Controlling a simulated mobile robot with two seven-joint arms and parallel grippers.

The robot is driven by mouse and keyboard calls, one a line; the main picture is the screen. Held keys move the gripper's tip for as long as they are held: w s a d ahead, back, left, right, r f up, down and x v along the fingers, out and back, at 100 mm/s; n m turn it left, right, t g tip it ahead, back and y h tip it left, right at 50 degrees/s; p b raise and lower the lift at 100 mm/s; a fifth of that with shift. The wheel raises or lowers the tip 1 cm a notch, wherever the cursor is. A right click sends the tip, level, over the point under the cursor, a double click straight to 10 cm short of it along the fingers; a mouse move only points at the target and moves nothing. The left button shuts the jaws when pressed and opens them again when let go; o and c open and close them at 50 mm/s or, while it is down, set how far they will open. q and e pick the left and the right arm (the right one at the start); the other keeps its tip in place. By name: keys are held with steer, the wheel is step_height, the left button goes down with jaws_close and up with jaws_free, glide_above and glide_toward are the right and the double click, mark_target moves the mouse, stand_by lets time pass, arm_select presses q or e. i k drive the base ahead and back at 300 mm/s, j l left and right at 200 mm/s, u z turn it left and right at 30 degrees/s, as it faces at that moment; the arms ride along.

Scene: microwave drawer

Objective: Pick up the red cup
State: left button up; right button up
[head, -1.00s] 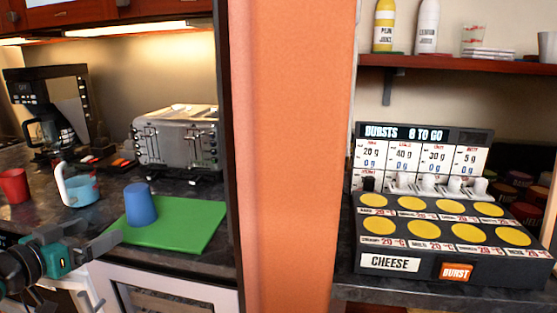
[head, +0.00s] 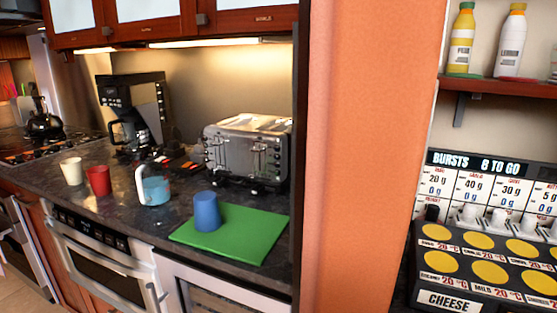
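The red cup (head: 98,181) stands upright on the dark counter (head: 130,222) at the left, near its front edge. A cream cup (head: 71,171) stands close on its left, and a light-blue mug with a white handle (head: 154,190) stands to its right. Neither of my grippers is in view now, so I cannot see where they are relative to the cup.
A blue cup (head: 206,211) stands on a green board (head: 258,240). A coffee maker (head: 137,112) and a toaster (head: 248,148) stand behind. A microwave drawer (head: 100,262) is below the counter. An orange wall (head: 368,150) ends the counter on the right.

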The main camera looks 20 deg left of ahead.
mark_target(99, 179)
steer(key=u, duration=1.75)
